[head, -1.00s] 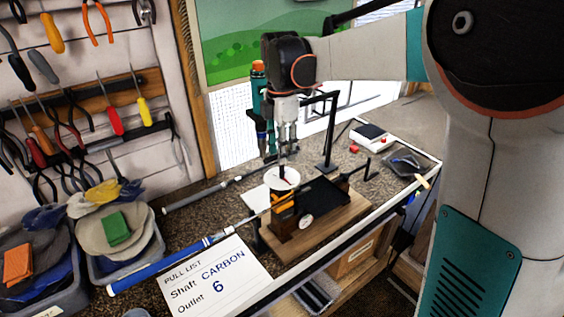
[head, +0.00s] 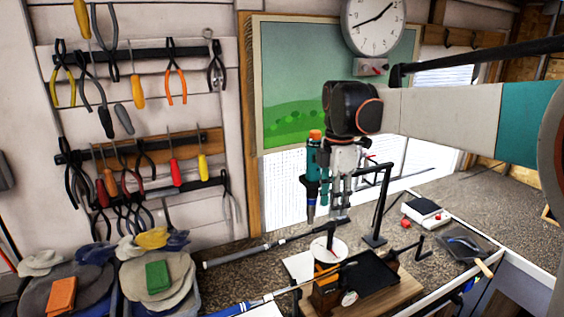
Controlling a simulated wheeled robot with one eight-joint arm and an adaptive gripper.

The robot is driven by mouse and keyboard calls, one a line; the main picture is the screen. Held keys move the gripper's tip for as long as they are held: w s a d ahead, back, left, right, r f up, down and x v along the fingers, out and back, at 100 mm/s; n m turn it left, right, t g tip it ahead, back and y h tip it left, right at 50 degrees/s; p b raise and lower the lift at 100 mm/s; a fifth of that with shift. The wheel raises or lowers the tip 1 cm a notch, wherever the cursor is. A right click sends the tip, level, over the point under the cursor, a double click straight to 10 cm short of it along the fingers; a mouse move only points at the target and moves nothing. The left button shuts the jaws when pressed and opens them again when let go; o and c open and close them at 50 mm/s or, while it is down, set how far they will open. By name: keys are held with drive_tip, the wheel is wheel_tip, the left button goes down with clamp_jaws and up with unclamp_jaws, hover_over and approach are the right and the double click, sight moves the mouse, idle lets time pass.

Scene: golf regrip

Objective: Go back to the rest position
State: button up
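My gripper (head: 340,216) points straight down at the end of my arm, above the bench and in front of the window. It is small and partly dark here, so I cannot tell whether its fingers are apart or closed. I see no club in it. Below it, apart from the fingertips, a white disc (head: 322,254) with a short dark post sits at the vise stand (head: 326,291). A golf club with a blue grip (head: 236,309) lies toward the vise, its near end cut off by the frame. A dark-gripped club (head: 262,248) lies behind it.
A teal tool with an orange cap (head: 313,165) is close left of my gripper. A black upright stand (head: 378,205) is close right. A small white scale (head: 425,211) and a dark tray (head: 464,244) lie farther right. Tools hang on the left wall.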

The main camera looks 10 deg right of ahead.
drive_tip(key=s+f+m+t+b, duration=0.7)
drive_tip(key=s+f+m+b, duration=0.6)
drive_tip(key=s+f+m, duration=0.6)
drive_tip(key=s+f, duration=0.1)
drive_tip(key=s, duration=0.3)
drive_tip(key=shift+f+m, duration=0.3)
